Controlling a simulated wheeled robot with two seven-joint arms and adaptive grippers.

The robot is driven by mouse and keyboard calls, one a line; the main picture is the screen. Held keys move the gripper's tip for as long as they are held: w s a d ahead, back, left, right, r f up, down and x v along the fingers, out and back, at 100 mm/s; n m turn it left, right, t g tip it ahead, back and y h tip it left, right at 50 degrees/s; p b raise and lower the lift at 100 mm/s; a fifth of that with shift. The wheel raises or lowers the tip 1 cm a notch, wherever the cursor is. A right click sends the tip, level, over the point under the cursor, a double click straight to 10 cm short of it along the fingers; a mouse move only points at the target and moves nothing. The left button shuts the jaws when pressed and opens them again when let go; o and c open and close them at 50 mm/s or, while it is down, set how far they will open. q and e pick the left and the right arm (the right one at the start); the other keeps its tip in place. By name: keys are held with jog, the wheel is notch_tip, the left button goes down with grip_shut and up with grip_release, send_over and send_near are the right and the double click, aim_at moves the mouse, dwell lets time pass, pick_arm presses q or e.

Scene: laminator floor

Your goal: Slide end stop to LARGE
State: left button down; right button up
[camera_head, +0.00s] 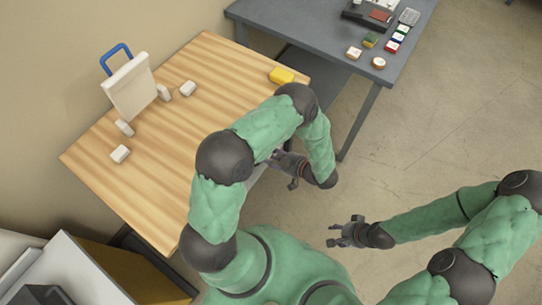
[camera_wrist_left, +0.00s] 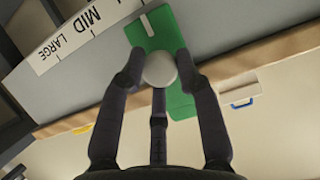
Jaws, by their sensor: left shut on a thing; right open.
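The end stop is a green plate (camera_wrist_left: 163,28) with a pale round knob (camera_wrist_left: 160,68) and a white mark near its top. It sits beside a white scale (camera_wrist_left: 88,28) where LARGE and MID can be read. In the wrist view the plate is right of MID, and LARGE is further left. My left gripper (camera_wrist_left: 159,74) is shut on the knob. In the head view my left gripper (camera_head: 284,168) is at the wooden table's front edge, and the end stop is hidden there. My right gripper (camera_head: 340,234) is open and empty over the floor.
The wooden table (camera_head: 170,185) holds a white panel with a blue handle (camera_head: 130,85), several small white blocks and a yellow block (camera_head: 281,75). A grey table (camera_head: 290,32) with small coloured items stands behind. The floor right of it is clear.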

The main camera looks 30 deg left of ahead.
pick_arm(q)
jog(key=w+d+b, duration=0.1)
jog(key=w+b, duration=0.2)
jog(key=w, duration=1.3)
jog(key=shift+w+r, duration=0.25)
jog(key=shift+r, duration=0.05)
jog(key=c, duration=1)
grip_release()
jog(key=shift+w, duration=0.1)
jog(key=shift+o, duration=0.4)
jog(key=shift+f, duration=0.1)
jog(key=shift+d, duration=0.1)
